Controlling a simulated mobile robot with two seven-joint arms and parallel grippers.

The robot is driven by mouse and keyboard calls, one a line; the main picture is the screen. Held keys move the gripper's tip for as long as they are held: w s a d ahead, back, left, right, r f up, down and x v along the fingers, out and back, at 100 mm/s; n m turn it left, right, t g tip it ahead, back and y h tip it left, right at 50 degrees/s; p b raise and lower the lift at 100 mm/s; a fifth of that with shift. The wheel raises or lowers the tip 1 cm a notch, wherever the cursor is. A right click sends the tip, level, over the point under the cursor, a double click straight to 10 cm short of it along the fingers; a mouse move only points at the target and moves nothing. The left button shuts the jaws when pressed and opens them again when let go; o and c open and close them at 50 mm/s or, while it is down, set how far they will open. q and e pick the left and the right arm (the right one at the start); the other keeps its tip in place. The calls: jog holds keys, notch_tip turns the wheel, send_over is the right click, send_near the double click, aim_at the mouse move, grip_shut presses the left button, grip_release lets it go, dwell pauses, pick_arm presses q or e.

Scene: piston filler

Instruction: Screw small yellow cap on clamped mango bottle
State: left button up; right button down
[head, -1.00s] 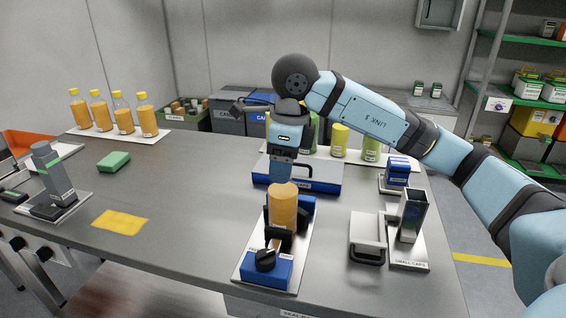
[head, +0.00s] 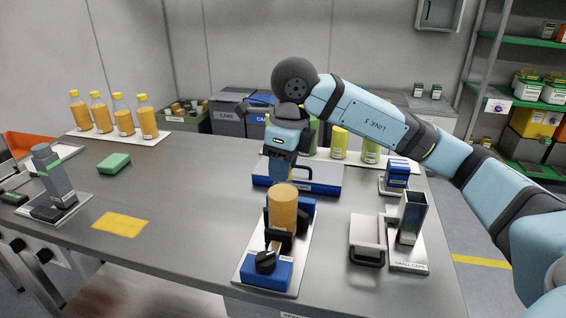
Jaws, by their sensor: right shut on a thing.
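The orange mango bottle (head: 283,208) stands upright in the black jaws of the blue clamp (head: 265,270), on a white plate at the front middle of the table. My right gripper (head: 281,178) points down at the top of the bottle. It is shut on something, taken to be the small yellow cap. The cap, the fingertips and the bottle's neck cannot be made out, so I cannot tell how the cap sits. The small-caps dispenser (head: 411,218) stands to the right of the clamp. My left gripper is not in view.
A grey block with a black handle (head: 367,238) lies between clamp and dispenser. A blue-fronted case (head: 320,181) is behind the clamp. Several filled yellow-capped bottles (head: 122,115), a green sponge (head: 114,161) and a yellow cloth (head: 120,224) are left.

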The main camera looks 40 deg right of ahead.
jog(key=m+p, duration=0.1)
jog(key=m, duration=0.4)
jog(key=shift+h, duration=0.3)
jog(key=m, duration=0.2)
jog(key=shift+m+p, duration=0.3)
jog(key=m, duration=0.3)
jog(key=shift+h+p, duration=0.3)
jog(key=shift+p, duration=0.1)
jog(key=shift+m, duration=1.1)
jog(key=c, duration=0.7)
grip_release()
